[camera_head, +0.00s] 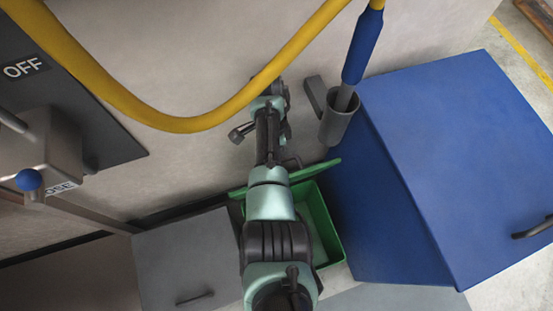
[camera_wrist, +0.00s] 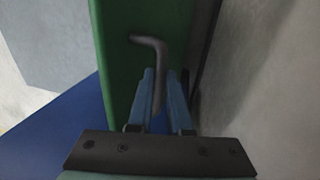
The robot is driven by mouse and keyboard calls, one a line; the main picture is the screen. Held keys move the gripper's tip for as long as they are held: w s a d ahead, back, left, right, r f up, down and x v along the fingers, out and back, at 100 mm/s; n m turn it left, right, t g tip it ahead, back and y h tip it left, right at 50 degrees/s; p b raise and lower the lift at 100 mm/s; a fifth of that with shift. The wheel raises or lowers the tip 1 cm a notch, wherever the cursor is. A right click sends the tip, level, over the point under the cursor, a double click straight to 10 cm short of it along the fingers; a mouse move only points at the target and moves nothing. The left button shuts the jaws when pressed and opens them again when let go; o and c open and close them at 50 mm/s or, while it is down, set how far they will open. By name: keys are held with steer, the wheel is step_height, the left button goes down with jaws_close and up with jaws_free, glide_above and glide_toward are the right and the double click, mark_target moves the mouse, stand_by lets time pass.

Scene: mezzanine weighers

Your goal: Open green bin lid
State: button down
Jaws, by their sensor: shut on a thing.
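The green bin (camera_head: 325,225) stands between grey and blue units, partly hidden by my arm. Its inside shows from above. Its green lid (camera_head: 318,170) is raised and seen nearly edge-on along the bin's wall side. In the wrist view the lid (camera_wrist: 122,70) is a flat green panel with a bent grey handle (camera_wrist: 150,41). My gripper (camera_wrist: 163,78) is shut on this handle, with one blue finger on each side of it. In the head view my arm covers the middle, and I cannot make out the fingertips on the handle.
A large blue bin (camera_head: 455,150) stands close on the right. A grey bin (camera_head: 190,260) is on the left. A grey tube holder (camera_head: 339,120) with a blue-handled tool (camera_head: 363,45) is on the wall. A yellow hose (camera_head: 185,124) hangs across the top.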

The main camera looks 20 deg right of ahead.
steer(key=shift+s+f, duration=0.25)
steer(key=shift+f, duration=0.1)
steer(key=c, duration=0.8)
jaws_free()
steer(key=shift+w, duration=0.1)
steer(key=shift+c, duration=0.2)
steer(key=shift+r, duration=0.15)
steer(key=p+v, duration=0.3)
steer(key=v, duration=1)
